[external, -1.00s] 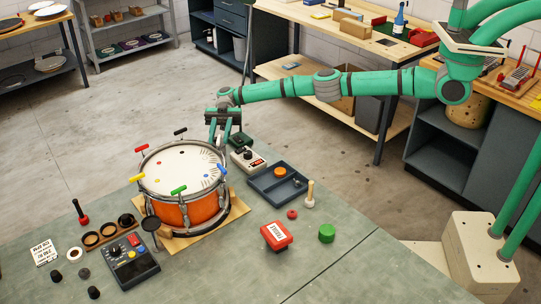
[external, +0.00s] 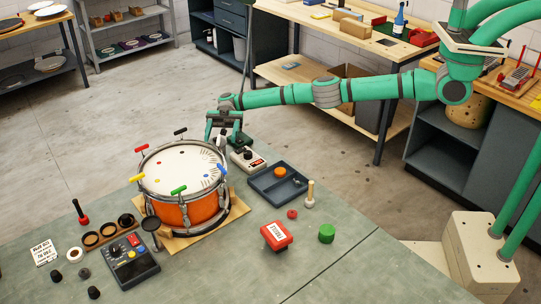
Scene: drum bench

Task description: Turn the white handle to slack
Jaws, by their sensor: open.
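An orange drum (external: 170,214) with a white head stands at the left part of the bench. Coloured handles sit around its rim: red (external: 142,147), black (external: 180,132), yellow (external: 137,177) and green (external: 179,190). A pale piece, apparently the white handle (external: 221,142), shows at the far right rim, partly hidden by my gripper. My gripper (external: 222,139) is open and points down at that rim, close to the white handle. I cannot tell whether its fingers touch it or stand on both sides of it.
A white-and-dark device (external: 248,160) and a blue-grey tray (external: 264,191) stand right of the drum. A red box (external: 277,236), a green cylinder (external: 327,233) and a dark control box (external: 131,260) lie nearer. The bench's front middle is clear.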

